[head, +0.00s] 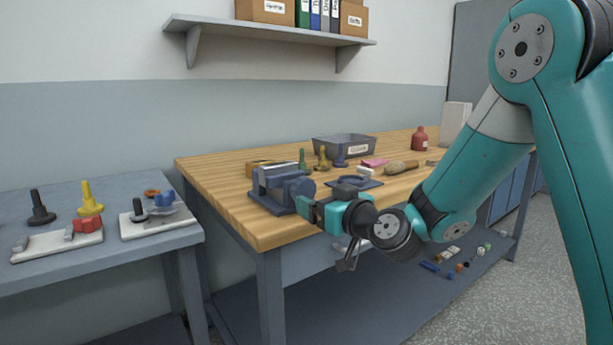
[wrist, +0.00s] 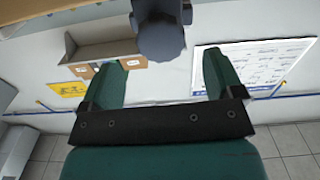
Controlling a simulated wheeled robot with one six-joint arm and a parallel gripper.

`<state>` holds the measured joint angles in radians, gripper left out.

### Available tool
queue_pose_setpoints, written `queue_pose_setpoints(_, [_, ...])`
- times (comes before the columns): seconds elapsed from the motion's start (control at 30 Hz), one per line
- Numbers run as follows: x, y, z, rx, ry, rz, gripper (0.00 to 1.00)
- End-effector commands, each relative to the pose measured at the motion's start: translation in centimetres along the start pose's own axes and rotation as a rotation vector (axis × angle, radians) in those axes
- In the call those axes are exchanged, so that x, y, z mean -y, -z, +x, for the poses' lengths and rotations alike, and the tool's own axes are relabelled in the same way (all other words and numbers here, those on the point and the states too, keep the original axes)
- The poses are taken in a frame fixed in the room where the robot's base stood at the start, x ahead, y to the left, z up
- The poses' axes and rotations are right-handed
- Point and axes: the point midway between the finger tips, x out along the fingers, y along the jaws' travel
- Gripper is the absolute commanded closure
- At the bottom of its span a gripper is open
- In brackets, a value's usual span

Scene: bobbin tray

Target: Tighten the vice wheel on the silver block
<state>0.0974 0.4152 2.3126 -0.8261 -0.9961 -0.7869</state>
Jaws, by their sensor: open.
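The blue-grey vice (head: 277,190) stands near the front left corner of the wooden bench. A pale silver block (head: 268,170) appears to sit between its jaws. Its dark wheel (head: 298,190) is on the right side, facing my gripper. My gripper (head: 312,209) is open and empty, just to the right of and slightly below the wheel in the head view. In the wrist view, the dark wheel (wrist: 160,35) is at top centre, beyond and between the two spread green fingers (wrist: 162,65). I see no contact. The block is not clear in the wrist view.
Behind the vice are green and yellow pegs (head: 322,158) and a grey bin (head: 343,147). A blue tray (head: 355,182) lies right of the vice, close behind my gripper. A side table (head: 75,262) with fixtures stands at left.

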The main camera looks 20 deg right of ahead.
Motion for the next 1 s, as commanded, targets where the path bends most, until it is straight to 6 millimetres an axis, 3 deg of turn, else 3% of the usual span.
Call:
queue_pose_setpoints(0.1, [0.1,0.5,2.5,0.001,0.002,0.000,0.14])
queue_pose_setpoints(0.3, [0.0,0.2,5.0,0.001,0.001,0.000,0.14])
queue_pose_setpoints(0.7, [0.0,0.0,5.7,0.000,-0.001,0.001,0.14])
queue_pose_setpoints(0.9, [0.0,0.0,5.7,0.000,-0.001,0.001,0.60])
queue_pose_setpoints(1.0, [0.0,0.0,5.7,0.000,-0.001,0.001,0.63])
